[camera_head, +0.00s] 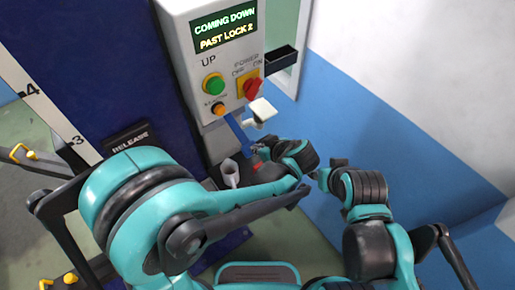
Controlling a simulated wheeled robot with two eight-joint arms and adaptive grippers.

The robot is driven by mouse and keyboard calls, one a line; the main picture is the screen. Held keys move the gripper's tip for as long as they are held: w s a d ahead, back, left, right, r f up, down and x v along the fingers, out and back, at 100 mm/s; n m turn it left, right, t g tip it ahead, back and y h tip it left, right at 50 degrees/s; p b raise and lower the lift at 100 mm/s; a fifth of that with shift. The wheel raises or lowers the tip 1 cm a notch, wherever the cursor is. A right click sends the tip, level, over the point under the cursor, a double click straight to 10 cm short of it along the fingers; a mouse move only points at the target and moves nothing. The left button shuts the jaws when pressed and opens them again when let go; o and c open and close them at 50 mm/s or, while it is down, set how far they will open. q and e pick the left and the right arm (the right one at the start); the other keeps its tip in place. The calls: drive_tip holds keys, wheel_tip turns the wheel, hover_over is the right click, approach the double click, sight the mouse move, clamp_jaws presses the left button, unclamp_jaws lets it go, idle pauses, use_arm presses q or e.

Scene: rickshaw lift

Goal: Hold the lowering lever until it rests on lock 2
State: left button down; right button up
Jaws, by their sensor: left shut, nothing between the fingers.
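The grey control box (217,65) has a display (224,31) reading "COMING DOWN" and "PAST LOCK 2". A narrow blue bar (237,130), which looks like the lowering lever, slants down below the box. My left gripper (265,149) is at its lower end, shut with nothing between its fingers; it looks close to the bar, but contact is unclear. My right gripper (330,172) is to the right, apart from the bar. Its fingers are too small to read.
The box carries a green UP button (213,84), an orange button (218,108) and a red power switch (252,88). A white paddle (262,110) sticks out below. A RELEASE plate (129,137) is on the blue post (120,60). A blue-and-white wall (400,110) bounds the right.

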use_arm(q)
drive_tip(key=shift+r, duration=0.1)
use_arm(e)
drive_tip(key=shift+r, duration=0.1)
idle(0.4)
use_arm(q)
drive_tip(key=shift+r+p, duration=0.6)
drive_tip(key=shift+r, duration=0.1)
use_arm(e)
drive_tip(key=shift+r, duration=0.45)
